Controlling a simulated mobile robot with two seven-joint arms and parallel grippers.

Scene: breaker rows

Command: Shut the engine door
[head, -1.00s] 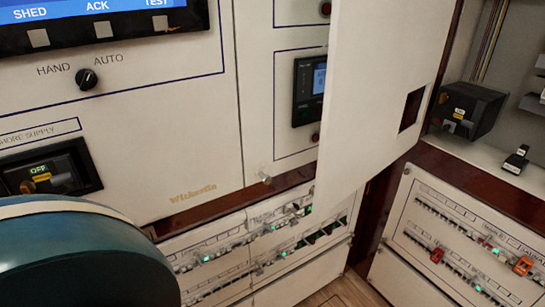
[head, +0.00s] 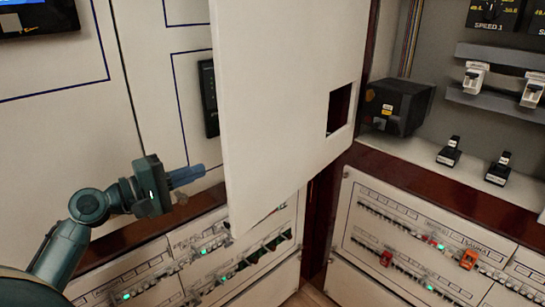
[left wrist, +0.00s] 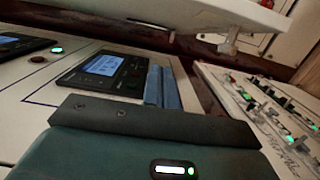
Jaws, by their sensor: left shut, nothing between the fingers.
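The engine door (head: 285,95) is a white panel with a dark square cutout, standing open and jutting out from the cabinet in the head view. An opening with switchgear shows to its right. My left gripper (head: 203,169) has its blue fingers shut and empty. In the picture it is just left of the door's free edge; the head view does not clearly show a gap or a touch. In the left wrist view the shut fingers (left wrist: 162,86) point along the panel face, and the white door (left wrist: 215,10) crosses the top. My right gripper is not in view.
A dark controller with a screen (left wrist: 103,66) is set in the panel beside my left fingers. Breaker rows (head: 255,255) lie below the door, and another breaker panel (head: 425,240) is at lower right. A black box (head: 398,105) sits inside the open compartment.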

